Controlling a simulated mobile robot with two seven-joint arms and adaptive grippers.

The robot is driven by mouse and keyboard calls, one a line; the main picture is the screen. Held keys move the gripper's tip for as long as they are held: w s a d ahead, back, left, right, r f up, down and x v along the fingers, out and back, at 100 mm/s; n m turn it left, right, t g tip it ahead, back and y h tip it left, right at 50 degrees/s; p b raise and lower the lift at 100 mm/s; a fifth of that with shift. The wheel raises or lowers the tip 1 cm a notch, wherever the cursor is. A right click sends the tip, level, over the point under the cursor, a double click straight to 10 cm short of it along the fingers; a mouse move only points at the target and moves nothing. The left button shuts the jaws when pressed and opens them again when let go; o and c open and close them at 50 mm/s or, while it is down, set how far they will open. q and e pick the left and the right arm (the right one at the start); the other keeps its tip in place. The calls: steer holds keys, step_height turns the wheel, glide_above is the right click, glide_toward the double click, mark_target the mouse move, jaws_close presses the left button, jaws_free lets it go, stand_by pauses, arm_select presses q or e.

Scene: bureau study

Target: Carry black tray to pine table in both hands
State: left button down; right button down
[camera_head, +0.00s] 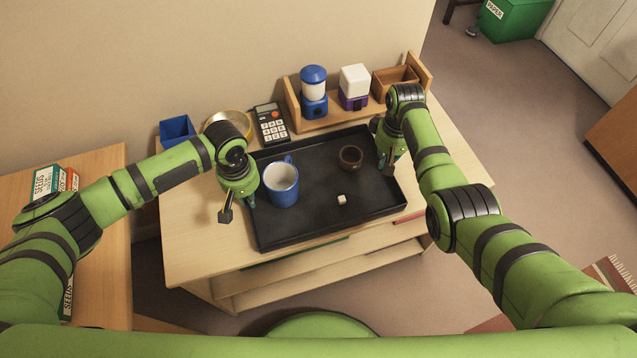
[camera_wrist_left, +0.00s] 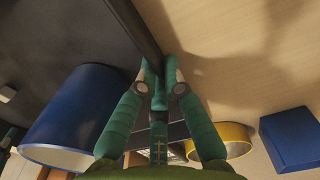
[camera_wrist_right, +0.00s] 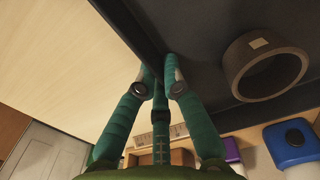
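The black tray (camera_head: 315,180) lies on a light wooden desk (camera_head: 200,262). Which surface is the pine table, I cannot tell.
Behind the tray stand a calculator (camera_head: 271,124), a blue box (camera_head: 177,130), a yellow ring-like dish (camera_head: 229,123) and a wooden rack (camera_head: 331,122) with two dispensers. Another wooden table (camera_head: 107,250) at left holds seed packets. Floor at right is mostly open.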

arm_select(q)
steer(key=shift+r, duration=0.1)
arm_select(e)
steer(key=shift+w+r, duration=0.1)
steer(key=shift+r, duration=0.05)
